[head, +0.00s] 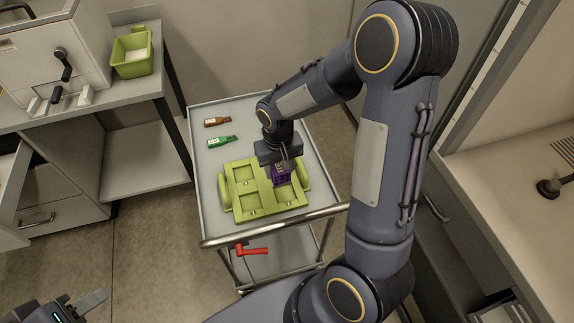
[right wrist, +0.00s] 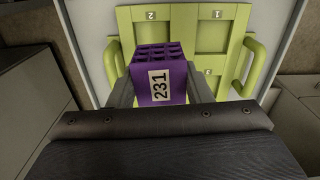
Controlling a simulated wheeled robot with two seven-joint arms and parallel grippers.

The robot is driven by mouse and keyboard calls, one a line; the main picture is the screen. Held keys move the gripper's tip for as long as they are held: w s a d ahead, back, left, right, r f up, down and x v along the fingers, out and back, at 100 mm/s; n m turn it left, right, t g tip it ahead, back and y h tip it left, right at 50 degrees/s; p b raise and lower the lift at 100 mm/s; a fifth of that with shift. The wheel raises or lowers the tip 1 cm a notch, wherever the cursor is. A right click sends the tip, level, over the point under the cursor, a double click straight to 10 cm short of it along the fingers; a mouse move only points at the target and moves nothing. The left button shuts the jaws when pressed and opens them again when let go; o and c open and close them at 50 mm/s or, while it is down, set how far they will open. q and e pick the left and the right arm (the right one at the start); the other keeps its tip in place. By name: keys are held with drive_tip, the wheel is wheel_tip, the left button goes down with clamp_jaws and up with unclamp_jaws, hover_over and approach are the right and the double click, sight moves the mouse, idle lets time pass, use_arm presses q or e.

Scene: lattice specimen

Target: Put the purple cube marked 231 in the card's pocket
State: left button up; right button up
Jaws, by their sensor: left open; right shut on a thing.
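The purple lattice cube (right wrist: 158,76) has a white label reading 231 and a grid of openings on its top. My right gripper (head: 281,166) is shut on it, with one grey finger on each side in the right wrist view. The cube also shows in the head view (head: 281,176), over the right part of the yellow-green card (head: 262,191). The card has square recessed pockets with small number tags and a handle on each side. The cube hides part of one pocket; its height above the card is unclear. My left gripper (head: 78,305) is open and empty at the bottom left.
The card lies on a grey cart (head: 207,181) with a metal rail at its front. A brown bottle (head: 217,122) and a green bottle (head: 221,141) lie behind the card. A red handle (head: 252,251) sits below the rail. A green bin (head: 133,55) stands on the left bench.

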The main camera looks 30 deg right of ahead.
sight(284, 175)
drive_tip(key=f+b, duration=0.2)
drive_tip(key=d+f+b, duration=0.1)
drive_tip(key=shift+s+d+f+m, duration=0.1)
drive_tip(key=shift+s+f+m, duration=0.15)
drive_tip(key=shift+f+m, duration=0.05)
drive_tip(key=shift+f+b, duration=1.6)
drive_tip(key=shift+f, duration=0.45)
drive_tip(key=o, duration=0.4)
drive_tip(key=c, duration=0.3)
drive_tip(key=shift+c, duration=0.2)
